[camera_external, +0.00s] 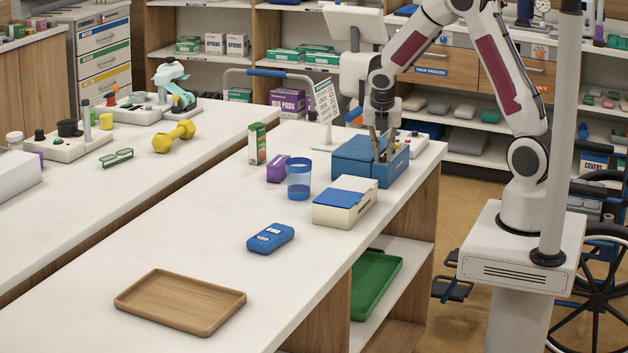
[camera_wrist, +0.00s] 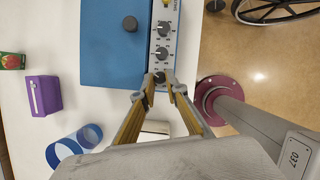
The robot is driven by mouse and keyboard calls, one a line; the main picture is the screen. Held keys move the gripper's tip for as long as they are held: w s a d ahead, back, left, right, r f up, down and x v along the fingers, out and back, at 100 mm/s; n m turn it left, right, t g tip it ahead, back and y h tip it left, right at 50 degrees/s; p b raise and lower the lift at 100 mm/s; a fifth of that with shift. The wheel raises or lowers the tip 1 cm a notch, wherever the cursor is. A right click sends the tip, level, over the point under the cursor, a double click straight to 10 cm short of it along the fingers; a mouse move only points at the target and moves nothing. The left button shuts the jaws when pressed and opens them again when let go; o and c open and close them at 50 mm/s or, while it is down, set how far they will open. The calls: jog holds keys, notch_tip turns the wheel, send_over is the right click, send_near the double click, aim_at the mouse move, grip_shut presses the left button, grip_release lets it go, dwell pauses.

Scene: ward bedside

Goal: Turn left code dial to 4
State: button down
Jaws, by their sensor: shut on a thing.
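A blue box (camera_external: 362,148) stands near the far right end of the front counter. In the wrist view its blue lid (camera_wrist: 105,45) has a dark round knob (camera_wrist: 130,23). A light panel along its right side carries a row of dark dials: a top dial (camera_wrist: 163,27), a middle dial (camera_wrist: 162,53) and a lowest dial (camera_wrist: 160,76), which is the left one seen from the panel's side. My gripper (camera_wrist: 160,83) points down at the panel, its fingers shut on the lowest dial; they partly hide it. The gripper (camera_external: 382,148) also shows over the box in the external view. The dial numbers are too small to read.
A blue case (camera_external: 270,238) and a wooden tray (camera_external: 180,302) lie nearer. Counter between them is clear.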

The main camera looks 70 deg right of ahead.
jog(key=shift+w+m+g, duration=0.2)
jog(key=shift+m+g, duration=0.4)
jog(key=shift+m, duration=1.1)
jog(key=c, duration=2.3)
grip_release()
jog(key=shift+s+n, duration=0.1)
jog(key=shift+n, duration=0.2)
jog(key=shift+s+n+t, duration=0.2)
jog(key=shift+n+t, duration=0.7)
jog(key=shift+n, duration=1.2)
jog(key=shift+s+d+n+t+y, duration=0.1)
jog(key=shift+n+t+y, duration=0.3)
jog(key=shift+n, duration=1)
jog(key=shift+n+t, duration=0.3)
jog(key=shift+n, duration=0.4)
